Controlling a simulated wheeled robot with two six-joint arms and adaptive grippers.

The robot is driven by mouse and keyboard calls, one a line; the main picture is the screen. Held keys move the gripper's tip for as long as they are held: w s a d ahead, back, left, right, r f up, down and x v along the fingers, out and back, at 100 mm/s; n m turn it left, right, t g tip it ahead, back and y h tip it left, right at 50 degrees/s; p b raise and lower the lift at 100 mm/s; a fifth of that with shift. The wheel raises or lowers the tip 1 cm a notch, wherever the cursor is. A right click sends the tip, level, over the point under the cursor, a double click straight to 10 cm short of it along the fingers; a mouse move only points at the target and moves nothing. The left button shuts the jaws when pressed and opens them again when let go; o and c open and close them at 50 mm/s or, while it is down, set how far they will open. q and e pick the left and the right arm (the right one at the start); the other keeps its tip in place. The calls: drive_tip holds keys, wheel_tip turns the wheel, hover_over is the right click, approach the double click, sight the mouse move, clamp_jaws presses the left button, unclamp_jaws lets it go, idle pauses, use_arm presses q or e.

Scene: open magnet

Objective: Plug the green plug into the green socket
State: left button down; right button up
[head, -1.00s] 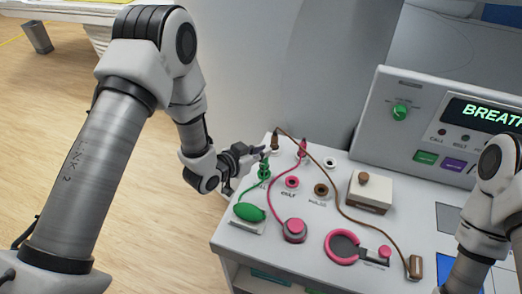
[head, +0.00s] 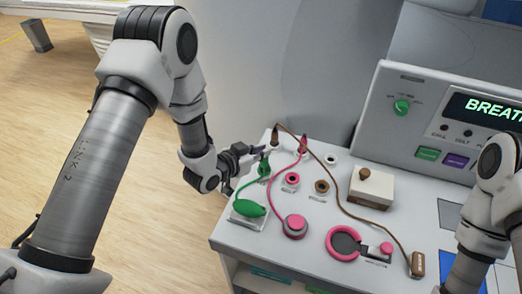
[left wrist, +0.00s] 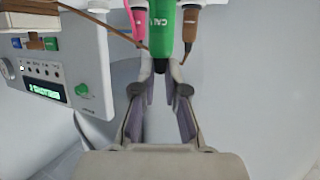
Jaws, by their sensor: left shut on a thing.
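My left gripper (head: 258,154) is at the back left of the white desk top and is shut on the green plug (head: 264,168). In the left wrist view the green plug (left wrist: 163,35), with white lettering and a dark end, is between the two fingertips (left wrist: 160,85). The green socket is not clear in the head view; the plug and fingers cover its likely place at the left of the socket row. I cannot tell whether the plug touches it. A green cable runs from the plug to a green bulb (head: 249,208). My right arm shows at the right edge; its gripper is out of view.
The pink plug (head: 303,144) and brown plug (head: 275,138) stand at the back, close to the left gripper, their cables crossing the desk. A pink socket (head: 292,179) and brown socket (head: 321,187) lie to the right. A white box (head: 371,189) and console (head: 432,130) stand farther right.

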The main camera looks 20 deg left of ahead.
use_arm(q)
drive_tip(key=shift+f+b, duration=0.4)
drive_tip(key=shift+f, duration=0.15)
drive_tip(key=c, duration=1.1)
unclamp_jaws()
drive_tip(key=shift+c, duration=0.2)
drive_tip(key=shift+s, duration=0.1)
drive_tip(key=v, duration=1.2)
